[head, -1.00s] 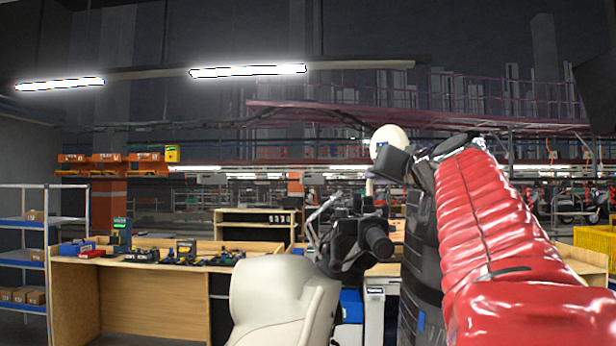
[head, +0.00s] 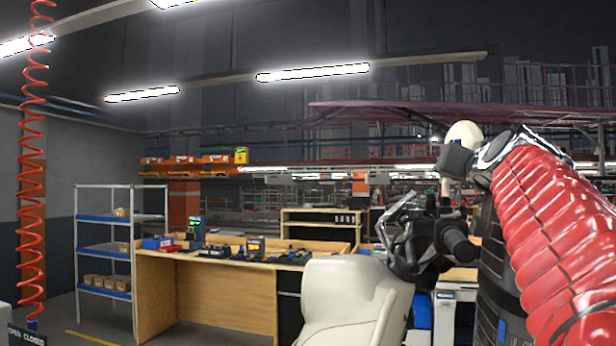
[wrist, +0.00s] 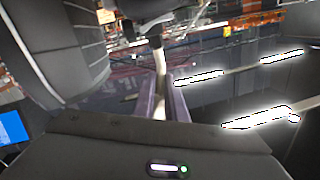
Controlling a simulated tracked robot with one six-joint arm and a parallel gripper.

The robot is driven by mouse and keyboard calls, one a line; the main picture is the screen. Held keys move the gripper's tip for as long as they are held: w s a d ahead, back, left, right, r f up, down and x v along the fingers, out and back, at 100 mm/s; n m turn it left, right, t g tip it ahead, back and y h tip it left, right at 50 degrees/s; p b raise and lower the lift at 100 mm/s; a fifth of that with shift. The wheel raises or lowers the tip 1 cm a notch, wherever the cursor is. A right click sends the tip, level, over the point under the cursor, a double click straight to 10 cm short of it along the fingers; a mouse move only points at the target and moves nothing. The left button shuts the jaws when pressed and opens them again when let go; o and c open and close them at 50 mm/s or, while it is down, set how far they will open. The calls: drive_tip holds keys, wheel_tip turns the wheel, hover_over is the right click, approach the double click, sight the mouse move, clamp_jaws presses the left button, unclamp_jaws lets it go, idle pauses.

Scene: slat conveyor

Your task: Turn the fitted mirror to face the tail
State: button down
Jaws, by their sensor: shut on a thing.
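The mirror (head: 463,134) shows in the head view as a rounded cream head above the black end of my arm. In the wrist view its pale stem (wrist: 160,75) runs between the two grey-purple fingers of my gripper (wrist: 164,100), which is shut on it. The cream scooter body (head: 350,295) stands below and left, with a black handlebar part (head: 455,240) to its right. In the head view the fingers are hidden behind my wrist. The mirror's reflecting face cannot be made out in either view.
A wooden workbench (head: 205,290) with tools stands behind the scooter at left. A shelf rack (head: 105,245) with small boxes is farther left. A red coiled hose (head: 32,170) hangs at the left edge.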

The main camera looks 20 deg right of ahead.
drive_tip(key=shift+w+a+f+m+g+h, duration=0.15)
drive_tip(key=shift+f+m+g+h, duration=0.05)
drive_tip(key=shift+m+g+h, duration=0.3)
drive_tip(key=shift+w+a+f+m+g+h, duration=0.1)
drive_tip(key=shift+w+f+m+g+h, duration=0.05)
drive_tip(key=shift+m+g+h, duration=0.3)
idle(0.6)
drive_tip(key=shift+r+h, duration=0.1)
drive_tip(key=shift+h, duration=0.25)
drive_tip(key=shift+w+a+m+g+h, duration=0.15)
drive_tip(key=shift+m+g+h, duration=0.15)
drive_tip(key=shift+m+g, duration=0.15)
drive_tip(key=shift+w+a+m+g+h, duration=0.1)
drive_tip(key=shift+a+m+g+h, duration=0.05)
drive_tip(key=shift+m+g+h, duration=0.35)
idle(0.6)
drive_tip(key=shift+w+a+m+g+h, duration=0.1)
drive_tip(key=shift+m+g+h, duration=0.2)
drive_tip(key=shift+g, duration=0.2)
drive_tip(key=shift+w+a+m+g+h, duration=0.2)
drive_tip(key=shift+m+g+h, duration=0.4)
drive_tip(key=shift+g+h, duration=0.15)
drive_tip(key=shift+s+g, duration=0.1)
drive_tip(key=shift+g, duration=0.15)
